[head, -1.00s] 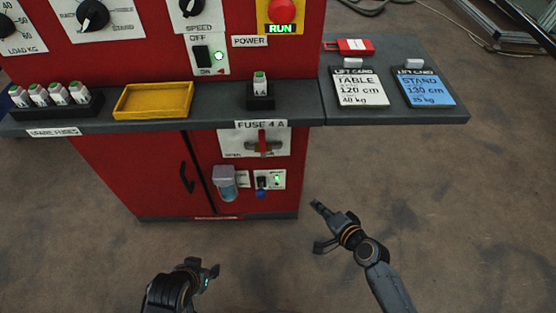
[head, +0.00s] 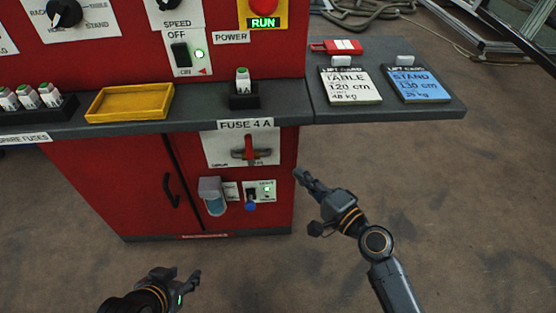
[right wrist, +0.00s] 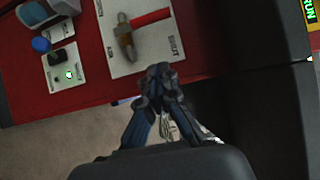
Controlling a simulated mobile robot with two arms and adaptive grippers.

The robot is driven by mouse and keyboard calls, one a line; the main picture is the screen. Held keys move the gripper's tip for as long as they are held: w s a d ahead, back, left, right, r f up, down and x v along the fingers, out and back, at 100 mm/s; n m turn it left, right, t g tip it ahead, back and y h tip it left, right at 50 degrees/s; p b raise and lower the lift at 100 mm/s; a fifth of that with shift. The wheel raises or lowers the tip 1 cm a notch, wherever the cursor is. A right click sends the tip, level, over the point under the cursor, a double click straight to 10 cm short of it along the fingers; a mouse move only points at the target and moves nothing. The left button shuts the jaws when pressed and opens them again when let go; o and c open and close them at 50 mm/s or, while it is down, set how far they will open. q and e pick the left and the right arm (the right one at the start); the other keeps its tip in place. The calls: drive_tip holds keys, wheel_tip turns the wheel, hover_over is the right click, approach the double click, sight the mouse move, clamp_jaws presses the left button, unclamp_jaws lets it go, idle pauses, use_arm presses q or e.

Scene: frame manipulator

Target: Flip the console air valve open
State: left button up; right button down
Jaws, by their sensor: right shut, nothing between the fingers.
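The air valve (head: 245,153) sits on a white plate on the red console's front, under the "FUSE 4 A" label. It has a brass-coloured body and a red handle. In the right wrist view the valve's red handle (right wrist: 151,18) lies across the plate, toward the side with a label. My right gripper (head: 302,177) is shut and empty, to the right of the valve and a little lower in the head view. In the right wrist view its closed fingertips (right wrist: 160,72) are apart from the handle. My left gripper (head: 190,278) is low in front of the console, away from the valve; its finger opening is unclear.
A grey shelf (head: 290,105) juts out above the valve, with a yellow tray (head: 128,117) and lift cards (head: 350,87). Below the valve are a clear-blue filter bowl (head: 214,203) and a small panel with a blue knob (head: 250,205). Floor to the right is open.

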sight(250, 152)
use_arm(q)
drive_tip(key=shift+s+a+f, duration=0.1)
drive_tip(key=shift+s, duration=0.05)
use_arm(e)
drive_tip(key=s+a+x, duration=0.1)
drive_tip(key=a+x, duration=0.1)
drive_tip(key=x, duration=1)
drive_tip(key=shift+a, duration=0.3)
use_arm(q)
drive_tip(key=shift+s, duration=0.1)
use_arm(e)
drive_tip(key=shift+s, duration=0.1)
